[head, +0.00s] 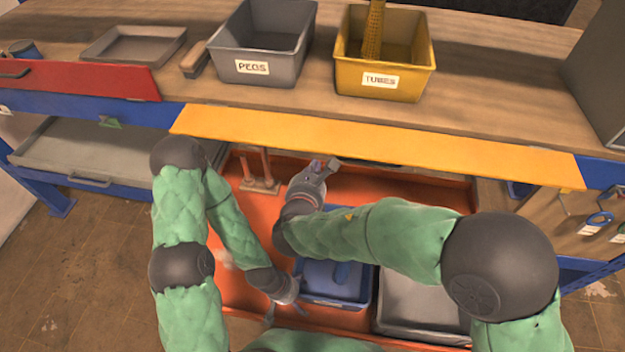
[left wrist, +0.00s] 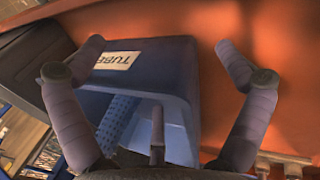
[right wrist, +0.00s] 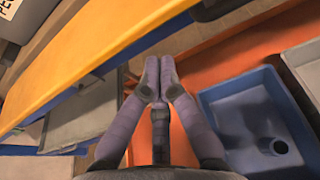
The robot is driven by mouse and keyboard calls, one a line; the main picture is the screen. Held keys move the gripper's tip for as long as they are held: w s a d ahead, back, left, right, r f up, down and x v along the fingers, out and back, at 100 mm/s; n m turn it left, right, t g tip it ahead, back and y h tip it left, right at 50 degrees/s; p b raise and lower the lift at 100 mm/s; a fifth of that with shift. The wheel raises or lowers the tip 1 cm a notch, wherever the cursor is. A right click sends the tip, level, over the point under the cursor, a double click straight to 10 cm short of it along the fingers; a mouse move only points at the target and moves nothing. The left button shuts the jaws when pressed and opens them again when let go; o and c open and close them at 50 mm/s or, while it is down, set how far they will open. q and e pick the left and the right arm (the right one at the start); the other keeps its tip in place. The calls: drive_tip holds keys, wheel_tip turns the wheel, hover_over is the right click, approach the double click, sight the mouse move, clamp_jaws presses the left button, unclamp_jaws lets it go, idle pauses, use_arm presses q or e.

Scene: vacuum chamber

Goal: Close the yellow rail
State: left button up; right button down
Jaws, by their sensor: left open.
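The yellow rail (head: 370,142) is a long flat yellow board along the front edge of the workbench in the head view. It sits above the orange tray and looks tilted outward from the bench, but its exact angle is hard to tell. In the right wrist view the rail (right wrist: 85,65) crosses the upper left. My right gripper (head: 322,167) is just below and in front of the rail's middle. Its fingers (right wrist: 157,80) are together, with nothing seen between them. My left gripper (head: 284,312) is low over the orange tray. Its fingers (left wrist: 158,48) are spread above a blue bin.
On the bench stand a grey PEGS bin (head: 255,70) and a yellow TUBES bin (head: 378,85). A grey drawer (head: 100,150) is open at left.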

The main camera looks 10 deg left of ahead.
drive_tip(key=shift+r, duration=0.7)
drive_tip(key=shift+s, duration=0.1)
